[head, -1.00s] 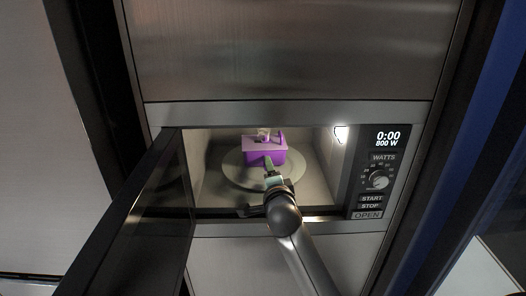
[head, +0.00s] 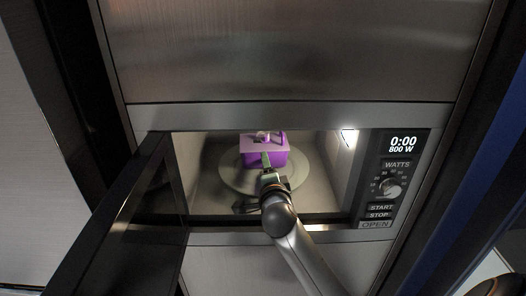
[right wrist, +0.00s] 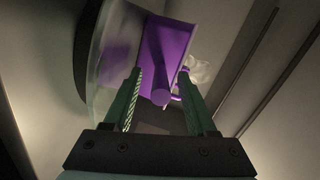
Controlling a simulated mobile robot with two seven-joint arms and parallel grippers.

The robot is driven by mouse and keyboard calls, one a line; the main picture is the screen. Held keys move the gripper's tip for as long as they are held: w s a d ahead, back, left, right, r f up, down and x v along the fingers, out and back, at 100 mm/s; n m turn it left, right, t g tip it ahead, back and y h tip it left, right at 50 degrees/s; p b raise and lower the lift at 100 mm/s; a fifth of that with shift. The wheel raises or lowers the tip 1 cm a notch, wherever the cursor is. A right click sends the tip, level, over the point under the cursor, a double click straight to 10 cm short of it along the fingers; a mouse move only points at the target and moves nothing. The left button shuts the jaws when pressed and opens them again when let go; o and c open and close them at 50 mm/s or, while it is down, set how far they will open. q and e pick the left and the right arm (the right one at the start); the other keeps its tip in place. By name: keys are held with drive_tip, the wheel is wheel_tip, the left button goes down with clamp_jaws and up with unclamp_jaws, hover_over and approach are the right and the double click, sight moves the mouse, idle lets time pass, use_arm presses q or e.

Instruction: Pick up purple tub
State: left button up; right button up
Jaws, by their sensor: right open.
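The purple tub (head: 279,158) sits on the round turntable (head: 235,178) inside the open microwave. Something small and pale shows at its top, and it is too small to make out. My right gripper (head: 265,160) reaches in through the opening, at the front of the tub. In the right wrist view the gripper (right wrist: 160,72) is open, with its two green fingers apart. The tub (right wrist: 165,42) lies ahead of and partly between the fingers, with a round purple knob or handle end toward me. I cannot tell whether the fingers touch it. My left gripper is out of view.
The microwave door (head: 130,225) hangs open at the left of the cavity. The control panel (head: 393,180) with a dial and buttons is at the right, reading 0:00 and 800 W. The cavity walls stand close around my right arm. A clear glassy object (right wrist: 199,70) shows beside the tub.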

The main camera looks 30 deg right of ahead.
drive_tip(key=shift+w, duration=0.15)
drive_tip(key=shift+c, duration=0.3)
clamp_jaws()
drive_tip(key=shift+r, duration=0.1)
idle(1.1)
